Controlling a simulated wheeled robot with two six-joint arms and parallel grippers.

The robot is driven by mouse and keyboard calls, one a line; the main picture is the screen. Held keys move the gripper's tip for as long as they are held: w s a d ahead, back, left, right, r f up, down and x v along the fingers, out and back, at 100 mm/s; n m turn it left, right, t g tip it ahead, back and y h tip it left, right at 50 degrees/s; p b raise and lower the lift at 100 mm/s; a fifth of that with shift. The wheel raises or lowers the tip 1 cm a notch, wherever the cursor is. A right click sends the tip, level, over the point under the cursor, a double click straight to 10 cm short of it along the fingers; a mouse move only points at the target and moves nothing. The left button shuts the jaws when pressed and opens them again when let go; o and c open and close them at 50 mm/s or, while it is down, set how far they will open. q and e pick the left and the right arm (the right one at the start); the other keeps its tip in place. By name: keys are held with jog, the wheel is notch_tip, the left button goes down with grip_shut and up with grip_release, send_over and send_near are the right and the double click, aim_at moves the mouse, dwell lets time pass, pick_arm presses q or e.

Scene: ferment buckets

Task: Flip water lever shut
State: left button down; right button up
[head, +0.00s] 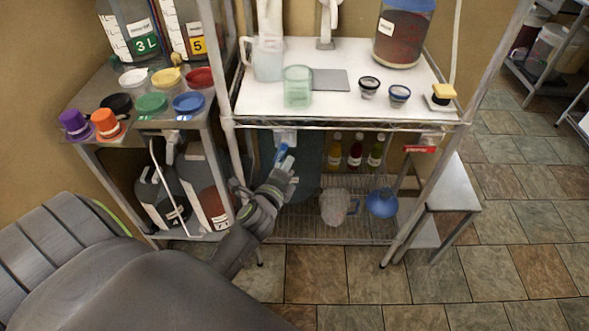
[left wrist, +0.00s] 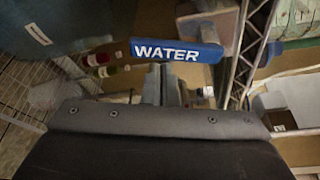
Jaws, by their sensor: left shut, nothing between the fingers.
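The water lever is a blue bar with white "WATER" lettering (left wrist: 178,50) in the left wrist view. In the head view it is a small blue piece (head: 282,151) under the front edge of the white table top, below a pale valve body (head: 285,136). My left gripper (head: 288,163) is shut and empty, its tips right at the lever. In the left wrist view the closed fingers (left wrist: 165,82) end just below the blue bar. I cannot tell whether they touch it. My right gripper is out of view.
A red lever (head: 420,149) sits under the table's right front edge. The white table top (head: 330,106) holds a jug, a green cup and small lids. Bottles (head: 355,152) and a blue funnel (head: 382,203) stand on the wire shelf below. The metal rack post (head: 228,120) is close to my left arm.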

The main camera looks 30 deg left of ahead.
pick_arm(q)
jog(key=shift+s+a, duration=0.1)
jog(key=shift+a, duration=0.15)
jog(key=shift+r, duration=0.1)
jog(key=a+m+g+y+p, duration=0.1)
jog(key=m+p, duration=0.2)
jog(key=p, duration=0.2)
jog(key=s+a+r+m+g+y+p, duration=0.1)
jog(key=m+p, duration=0.2)
jog(key=p, duration=0.3)
jog(key=s+a+r+m+g+p, duration=0.1)
jog(key=m+p, duration=0.2)
jog(key=p, duration=0.3)
jog(key=shift+s+a+r+g+y, duration=0.15)
jog(key=shift+a+r+g+y, duration=0.05)
jog(key=shift+a+g+y, duration=0.2)
jog(key=shift+d, duration=0.15)
jog(key=shift+w+d, duration=0.45)
jog(key=shift+d, duration=0.15)
